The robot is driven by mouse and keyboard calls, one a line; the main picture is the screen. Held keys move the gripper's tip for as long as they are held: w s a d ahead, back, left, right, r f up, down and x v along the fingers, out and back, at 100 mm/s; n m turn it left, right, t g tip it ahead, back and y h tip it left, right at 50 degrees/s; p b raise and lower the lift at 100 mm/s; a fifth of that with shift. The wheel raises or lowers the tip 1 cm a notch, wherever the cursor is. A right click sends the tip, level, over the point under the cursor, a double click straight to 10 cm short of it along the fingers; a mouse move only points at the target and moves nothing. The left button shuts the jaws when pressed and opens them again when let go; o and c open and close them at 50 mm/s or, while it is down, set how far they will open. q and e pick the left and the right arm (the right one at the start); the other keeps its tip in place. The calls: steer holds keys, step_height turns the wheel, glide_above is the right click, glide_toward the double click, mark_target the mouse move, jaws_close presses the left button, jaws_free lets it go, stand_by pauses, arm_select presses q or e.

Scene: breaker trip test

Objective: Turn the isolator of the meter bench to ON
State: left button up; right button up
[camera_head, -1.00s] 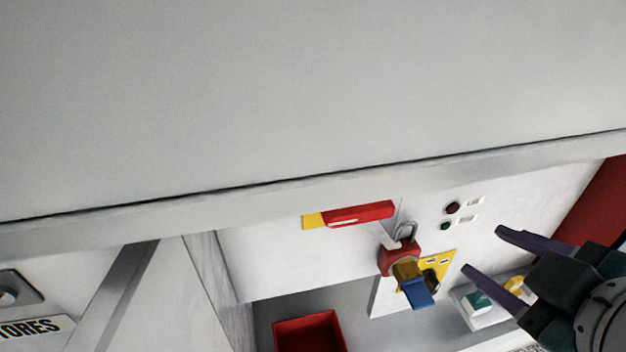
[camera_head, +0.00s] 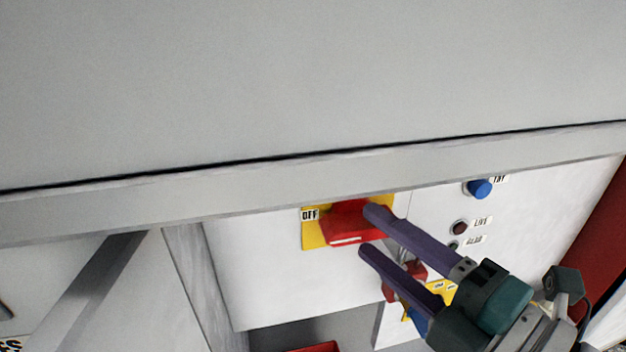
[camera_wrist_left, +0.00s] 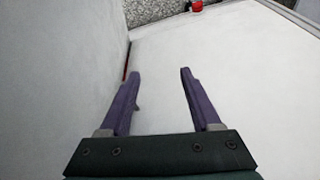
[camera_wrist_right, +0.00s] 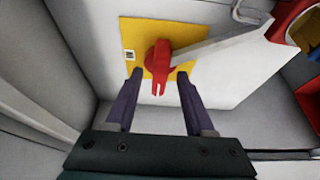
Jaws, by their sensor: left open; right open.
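The isolator is a red handle (camera_head: 348,222) on a yellow plate (camera_head: 313,236) on the white panel. A label reading OFF shows at the plate's left edge in the head view. My right gripper (camera_head: 371,231) is open, its fingertips at the handle's right end in the head view. In the right wrist view the red handle (camera_wrist_right: 160,65) lies between and just beyond the open fingers (camera_wrist_right: 160,78); I cannot tell whether they touch it. My left gripper (camera_wrist_left: 160,75) is open and empty beside a pale wall; it is not in the head view.
A red padlock (camera_head: 416,270) hangs at right, partly behind my right fingers. A blue button (camera_head: 480,188) and a dark red lamp (camera_head: 459,227) labelled LIVE are to the right. A red bin (camera_head: 316,347) sits below. A white plate edge (camera_wrist_right: 222,50) juts out beside the handle.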

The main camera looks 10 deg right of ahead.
mark_target(372, 235)
steer(key=shift+x, duration=1.7)
steer(key=shift+c, duration=0.3)
jaws_close()
